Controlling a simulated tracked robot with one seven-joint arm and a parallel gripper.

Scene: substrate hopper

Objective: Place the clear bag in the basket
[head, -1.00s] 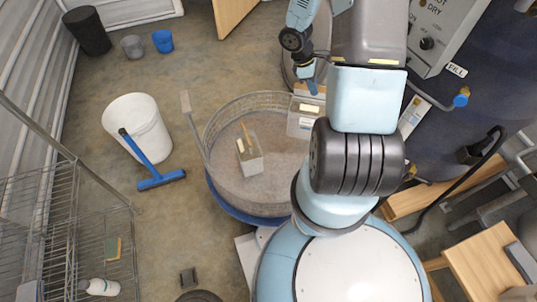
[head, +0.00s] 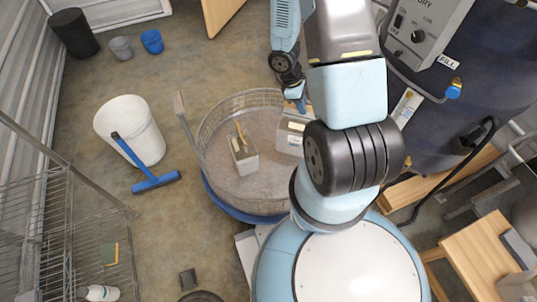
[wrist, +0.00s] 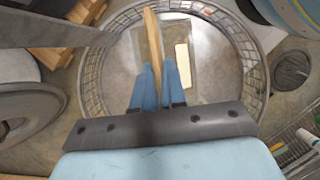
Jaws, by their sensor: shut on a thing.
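My gripper (head: 300,104) is shut on the wooden top strip of a clear bag (head: 290,140). The bag is boxy and greyish, with a pale label, and hangs upright below the fingers. In the wrist view my gripper (wrist: 158,75) has its blue fingers against the strip, with the bag (wrist: 173,35) below. The round wire basket (head: 215,185) is under it, and the bag is inside the rim outline at the right side. Whether its bottom touches the basket floor cannot be told. The basket also shows in the wrist view (wrist: 97,75).
A similar bag (head: 244,160) with a wooden strip stands in the basket's left-middle. A white bucket (head: 130,130) and blue squeegee (head: 155,182) are left of the basket. A wire rack (head: 90,250) is at lower left. A control box (head: 430,35) stands right of my arm.

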